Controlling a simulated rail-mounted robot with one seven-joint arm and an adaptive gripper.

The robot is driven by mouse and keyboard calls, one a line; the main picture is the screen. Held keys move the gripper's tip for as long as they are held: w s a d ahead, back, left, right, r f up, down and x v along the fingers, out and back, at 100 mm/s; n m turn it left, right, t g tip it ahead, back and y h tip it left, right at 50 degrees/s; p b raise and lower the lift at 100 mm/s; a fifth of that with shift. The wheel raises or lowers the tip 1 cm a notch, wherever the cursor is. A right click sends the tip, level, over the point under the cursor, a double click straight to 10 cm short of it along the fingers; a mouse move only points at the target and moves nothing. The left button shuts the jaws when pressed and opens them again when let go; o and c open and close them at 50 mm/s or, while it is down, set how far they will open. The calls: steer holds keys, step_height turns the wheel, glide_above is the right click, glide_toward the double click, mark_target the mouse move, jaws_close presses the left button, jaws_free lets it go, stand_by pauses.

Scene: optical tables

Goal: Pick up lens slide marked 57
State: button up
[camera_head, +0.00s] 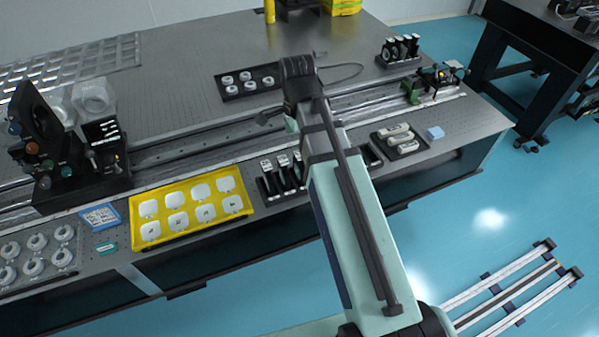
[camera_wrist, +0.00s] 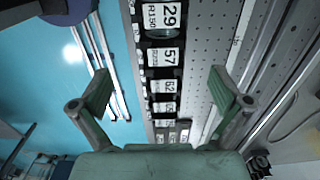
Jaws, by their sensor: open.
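The lens slide marked 57 (camera_wrist: 162,57) shows in the wrist view, a black slide with a white label, standing in a row with other slides. The slide marked 29 (camera_wrist: 162,15) is directly above it in the picture, and the slide marked 62 (camera_wrist: 164,86) is directly below it. My gripper (camera_wrist: 168,88) is open and empty, with one green-padded finger on each side of the row in the picture. No slide is visibly touched by the fingers. In the head view, black slides (camera_head: 283,174) stand in a rack at the table's front edge, partly hidden by my arm.
A black tray (camera_head: 399,142) lies to the right. The perforated tabletop beside the row is clear in the wrist view (camera_wrist: 205,60).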

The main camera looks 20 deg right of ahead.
mark_target(300, 164)
steer(key=shift+f+p, duration=0.3)
steer(key=shift+f, duration=2)
steer(key=shift+w+d+f+p, duration=0.2)
steer(key=shift+f+p, duration=0.2)
steer(key=shift+f, duration=0.9)
steer(key=shift+w+d+f+p, duration=0.15)
steer(key=shift+f+p, duration=0.25)
steer(key=shift+f, duration=0.9)
steer(key=shift+s, duration=0.1)
steer(key=c, duration=1.3)
